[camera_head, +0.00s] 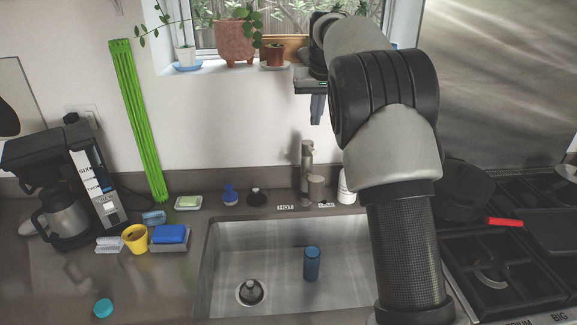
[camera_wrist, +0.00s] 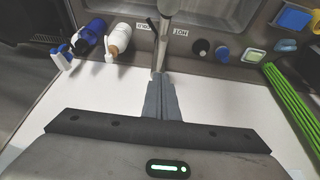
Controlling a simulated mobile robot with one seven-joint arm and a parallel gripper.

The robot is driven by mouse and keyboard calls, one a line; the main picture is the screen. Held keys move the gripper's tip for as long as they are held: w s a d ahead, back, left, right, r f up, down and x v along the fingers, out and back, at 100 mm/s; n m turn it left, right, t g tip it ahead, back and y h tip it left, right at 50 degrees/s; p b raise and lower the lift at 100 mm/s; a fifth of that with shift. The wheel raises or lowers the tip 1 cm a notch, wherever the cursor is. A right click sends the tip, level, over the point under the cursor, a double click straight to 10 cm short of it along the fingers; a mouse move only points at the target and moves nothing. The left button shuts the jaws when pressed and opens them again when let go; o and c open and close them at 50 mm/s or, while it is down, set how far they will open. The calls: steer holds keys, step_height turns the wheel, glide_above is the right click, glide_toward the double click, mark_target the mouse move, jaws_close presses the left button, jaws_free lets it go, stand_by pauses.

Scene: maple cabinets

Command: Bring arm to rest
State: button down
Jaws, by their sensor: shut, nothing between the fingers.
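My arm rises over the right side of the sink and bends back toward the window, hiding part of the sink and counter.
The sink (camera_head: 225,255) holds a blue cup (camera_head: 312,263). The faucet (camera_head: 307,165) stands below my gripper. The stove (camera_head: 500,265) is right. Potted plants (camera_head: 237,40) line the windowsill.

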steer(key=s+d+r, duration=0.1)
steer(key=s+r, duration=0.3)
steer(key=s, duration=0.6)
steer(key=s+r, duration=0.4)
steer(key=s, duration=0.6)
steer(key=s+f, duration=0.5)
steer(key=s, duration=0.7)
steer(key=s+a+f+t, duration=0.1)
steer(key=s+f, duration=0.4)
steer(key=s, duration=0.7)
steer(key=shift+s, duration=0.25)
